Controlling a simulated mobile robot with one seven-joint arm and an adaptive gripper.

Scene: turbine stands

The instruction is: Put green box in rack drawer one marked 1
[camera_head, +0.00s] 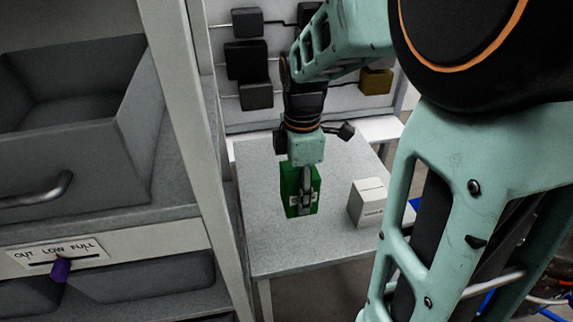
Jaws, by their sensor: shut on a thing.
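A green box (288,188) is in my gripper (305,200), which points down over the grey table in the middle of the view. The gripper is shut on the box, and its fingers cover part of the box's near face. I cannot tell whether the box touches the table or hangs just above it. The rack (180,110) stands at the left. One grey drawer (60,155) with a dark handle shows there, open at the top and seemingly empty. No number 1 can be read on it.
A white box (367,203) stands on the table (270,250), right of the green box. Dark boxes (246,60) and a yellow box (376,81) are on the back panel.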

